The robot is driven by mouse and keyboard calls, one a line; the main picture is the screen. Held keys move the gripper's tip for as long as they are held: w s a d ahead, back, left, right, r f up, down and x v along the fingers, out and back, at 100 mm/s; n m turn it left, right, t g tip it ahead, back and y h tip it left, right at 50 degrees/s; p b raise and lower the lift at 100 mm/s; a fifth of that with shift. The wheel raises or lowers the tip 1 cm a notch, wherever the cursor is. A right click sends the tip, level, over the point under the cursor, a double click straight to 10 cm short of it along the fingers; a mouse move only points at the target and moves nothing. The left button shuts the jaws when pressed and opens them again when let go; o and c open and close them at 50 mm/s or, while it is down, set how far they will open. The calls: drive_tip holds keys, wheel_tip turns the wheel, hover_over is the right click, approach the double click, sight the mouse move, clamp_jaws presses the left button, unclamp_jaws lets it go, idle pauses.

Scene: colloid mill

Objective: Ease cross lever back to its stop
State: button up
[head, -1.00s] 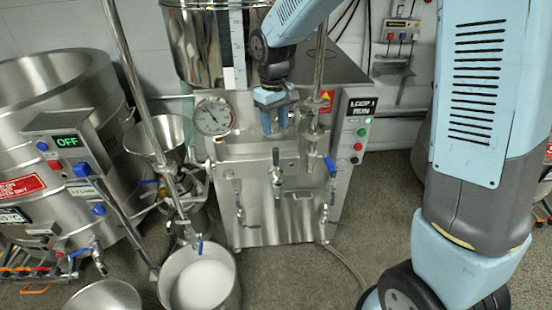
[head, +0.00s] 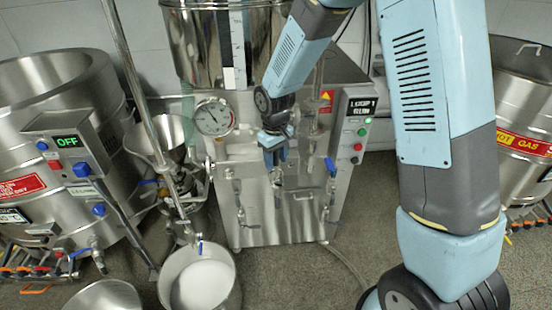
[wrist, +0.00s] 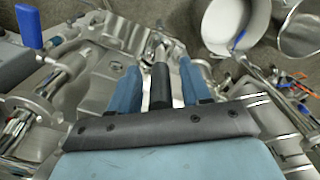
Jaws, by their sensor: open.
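The cross lever seems to be the one with a black grip (wrist: 159,90) and a metal stem at the middle of the mill's front. In the head view its grip is hidden by my gripper (head: 275,156); metal fittings show just below it. In the wrist view my gripper (wrist: 160,68) is open, with one blue finger on each side of the black grip. Narrow gaps appear to show between fingers and grip, but contact is unclear.
A blue-handled valve (head: 331,168) is right of my gripper. A pressure gauge (head: 213,117) and the control box (head: 354,125) flank the front. A bucket of white liquid (head: 201,284) stands low left. A steel funnel (head: 160,143) is at left.

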clamp_jaws()
idle(0.5)
